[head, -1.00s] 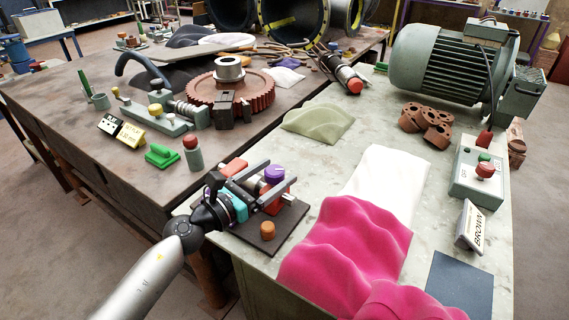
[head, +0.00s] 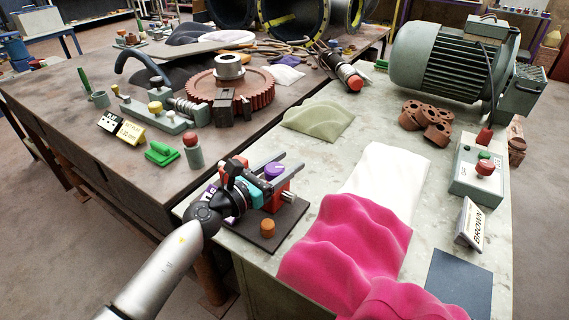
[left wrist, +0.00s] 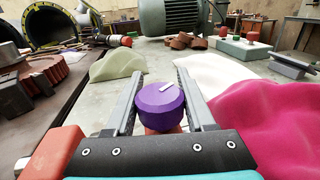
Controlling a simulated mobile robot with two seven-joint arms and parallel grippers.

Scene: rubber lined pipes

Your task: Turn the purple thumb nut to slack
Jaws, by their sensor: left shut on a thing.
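The purple thumb nut (head: 274,170) is a round knob with a white pointer mark on its top. It stands above a dark base plate (head: 284,222) near the left edge of the pale bench. In the left wrist view the nut (left wrist: 159,108) sits between the two grey fingers. My left gripper (head: 293,160) is shut on the nut, with one finger along each side and its tips reaching past it. It also shows in the left wrist view (left wrist: 160,73). What lies under the nut is largely hidden. My right gripper is not in view.
An orange knob (head: 267,227) stands on the plate's front part. A pink wavy cloth (head: 345,250) and a white cloth (head: 385,178) lie to the right. A red-capped bottle (head: 193,152) and a green block (head: 162,154) stand on the dark table to the left.

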